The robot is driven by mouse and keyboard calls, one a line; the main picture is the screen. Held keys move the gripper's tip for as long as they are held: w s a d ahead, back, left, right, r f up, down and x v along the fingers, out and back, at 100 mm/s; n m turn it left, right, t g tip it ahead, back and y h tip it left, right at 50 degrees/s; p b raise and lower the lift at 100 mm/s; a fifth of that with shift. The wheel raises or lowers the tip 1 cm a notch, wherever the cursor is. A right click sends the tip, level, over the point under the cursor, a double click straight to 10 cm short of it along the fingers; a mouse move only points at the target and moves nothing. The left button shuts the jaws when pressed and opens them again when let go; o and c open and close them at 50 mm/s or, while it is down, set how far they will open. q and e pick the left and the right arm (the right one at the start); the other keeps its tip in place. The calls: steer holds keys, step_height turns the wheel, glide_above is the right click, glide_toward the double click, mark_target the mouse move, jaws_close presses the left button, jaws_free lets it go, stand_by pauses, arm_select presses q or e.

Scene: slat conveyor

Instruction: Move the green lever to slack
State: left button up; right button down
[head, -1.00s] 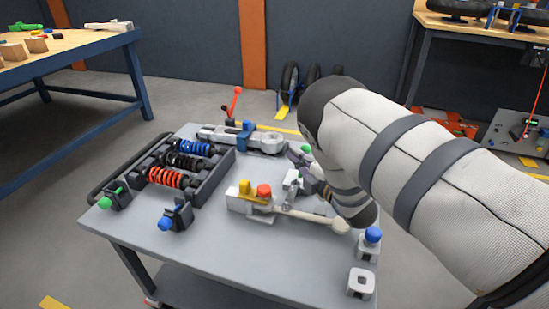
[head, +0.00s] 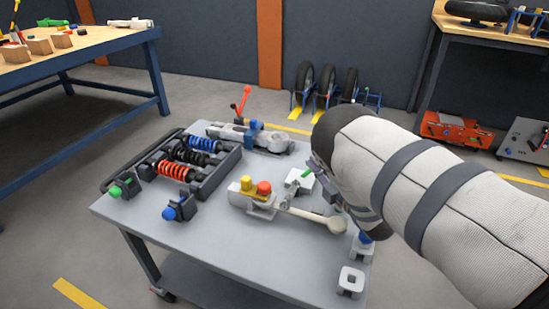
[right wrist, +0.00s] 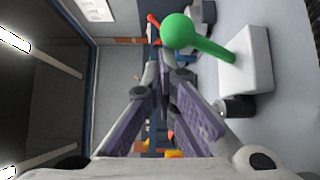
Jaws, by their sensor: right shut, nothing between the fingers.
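The green lever (head: 307,173) rises at a slant from a white block (head: 297,185) on the cart top, just left of my right gripper. In the right wrist view its round green knob (right wrist: 179,31) and shaft stand out from the white block (right wrist: 246,62), upper right of the fingers. My right gripper (right wrist: 162,80) is shut and empty, with purple-grey finger pads. In the head view it is mostly hidden behind my own forearm and wrist. I cannot tell whether it touches the lever. My left gripper is not in view.
On the grey cart top (head: 200,240), a white fixture (head: 257,205) with yellow and red knobs and a long arm lies close by. A rack of coil springs (head: 175,171) is at left. Blue-knobbed (head: 169,213) and green-knobbed (head: 115,191) clamps stand along the front.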

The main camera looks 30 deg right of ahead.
steer(key=shift+s+d+f, duration=0.1)
steer(key=shift+s+d, duration=0.05)
steer(key=shift+d, duration=0.05)
step_height(320, 180, up, 10)
steer(key=shift+a, duration=0.2)
stand_by(0.4)
stand_by(0.3)
